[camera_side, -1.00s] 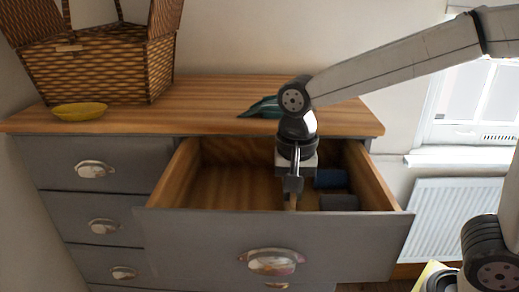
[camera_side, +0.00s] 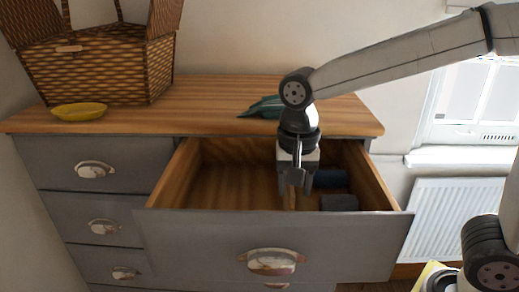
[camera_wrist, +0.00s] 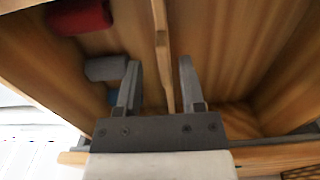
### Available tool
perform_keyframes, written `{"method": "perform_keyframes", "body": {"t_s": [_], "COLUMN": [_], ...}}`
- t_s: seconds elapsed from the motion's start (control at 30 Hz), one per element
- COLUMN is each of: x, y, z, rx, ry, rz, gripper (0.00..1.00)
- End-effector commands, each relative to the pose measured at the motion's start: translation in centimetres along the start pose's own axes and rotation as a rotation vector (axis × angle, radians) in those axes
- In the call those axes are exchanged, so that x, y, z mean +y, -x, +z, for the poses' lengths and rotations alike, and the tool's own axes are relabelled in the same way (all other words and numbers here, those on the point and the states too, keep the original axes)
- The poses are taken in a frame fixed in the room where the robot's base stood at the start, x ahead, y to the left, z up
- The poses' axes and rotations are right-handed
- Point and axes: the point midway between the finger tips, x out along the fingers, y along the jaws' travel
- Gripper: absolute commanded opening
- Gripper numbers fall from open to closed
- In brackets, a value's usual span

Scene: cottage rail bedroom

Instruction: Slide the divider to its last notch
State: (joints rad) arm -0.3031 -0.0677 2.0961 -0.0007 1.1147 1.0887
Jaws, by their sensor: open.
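The divider is a thin wooden board (camera_wrist: 161,50) inside the open drawer (camera_side: 228,185). In the wrist view it runs lengthwise between my gripper's fingers. In the side view only a short piece of the divider (camera_side: 289,200) shows below the gripper. My gripper (camera_wrist: 160,65) is open, with one finger on each side of the divider in the picture. I see no clear contact. My gripper (camera_side: 297,182) points down into the drawer, right of its middle. The notches cannot be made out.
A grey roll (camera_wrist: 106,67), a red roll (camera_wrist: 80,17) and a blue item (camera_wrist: 112,97) lie on one side of the divider; the other side is empty. A basket (camera_side: 95,75), yellow bowl (camera_side: 80,111) and teal cloth (camera_side: 262,107) sit on the dresser top (camera_side: 205,95).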

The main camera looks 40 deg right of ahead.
Motion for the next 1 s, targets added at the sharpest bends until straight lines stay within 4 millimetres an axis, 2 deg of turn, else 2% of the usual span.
{"method": "perform_keyframes", "body": {"t_s": [0.3, 0.5, 0.67, 1.0], "x": [0.0, 0.0, 0.1, 0.1], "y": [4.1, 6.1, 6.7, 6.6], "z": [0.0, 0.0, 0.0, 0.0], "rx": [0.003, 0.002, 0.002, 0.001], "ry": [0.0, 0.0, 0.0, 0.0], "rz": [-0.004, -0.001, 0.0, 0.001], "gripper": [0.5, 0.5, 0.5, 0.5]}}
